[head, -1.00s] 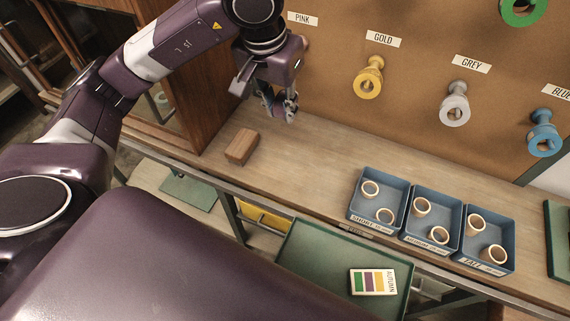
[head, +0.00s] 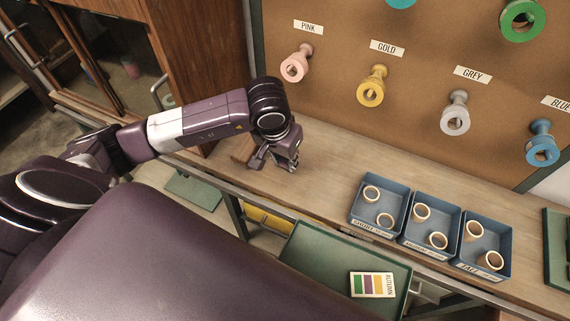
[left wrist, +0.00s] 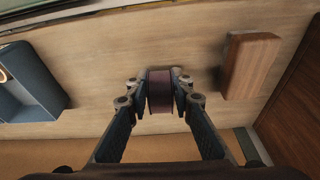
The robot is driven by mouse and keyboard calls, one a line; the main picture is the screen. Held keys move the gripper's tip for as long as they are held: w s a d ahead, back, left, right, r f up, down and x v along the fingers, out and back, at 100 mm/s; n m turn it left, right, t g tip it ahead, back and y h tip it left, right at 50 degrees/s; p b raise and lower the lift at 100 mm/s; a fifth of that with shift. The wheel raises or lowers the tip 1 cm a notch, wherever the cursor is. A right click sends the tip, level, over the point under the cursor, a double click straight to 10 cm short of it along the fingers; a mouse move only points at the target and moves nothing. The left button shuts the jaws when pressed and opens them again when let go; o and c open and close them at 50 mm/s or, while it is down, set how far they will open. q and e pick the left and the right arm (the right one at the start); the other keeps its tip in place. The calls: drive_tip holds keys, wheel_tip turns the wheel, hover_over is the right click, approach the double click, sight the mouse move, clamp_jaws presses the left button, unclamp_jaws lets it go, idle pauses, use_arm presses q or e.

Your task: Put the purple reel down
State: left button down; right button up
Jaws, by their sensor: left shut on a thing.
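My left gripper (head: 287,163) is low over the wooden bench top (head: 330,165), near the brown cabinet. In the left wrist view, its two fingertips (left wrist: 160,92) are shut on the dark purple reel (left wrist: 160,90), one on each side. The reel is hidden by the gripper in the head view. I cannot tell whether it touches the bench. My right gripper is not in view.
A wooden block (left wrist: 250,66) lies beside the reel, apart from it. Blue bins (head: 432,240) with wooden rings stand to the right. A green tray (head: 318,262) holds an AUTUMN card (head: 372,284). Pink (head: 295,66) and gold (head: 372,88) reels hang on the pegboard.

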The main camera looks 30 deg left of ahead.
sight(284, 163)
use_arm(q)
drive_tip(key=shift+s+x, duration=0.25)
drive_tip(key=shift+x, duration=0.95)
drive_tip(key=shift+f, duration=0.4)
drive_tip(key=c, duration=1.7)
unclamp_jaws()
drive_tip(key=shift+r, duration=0.1)
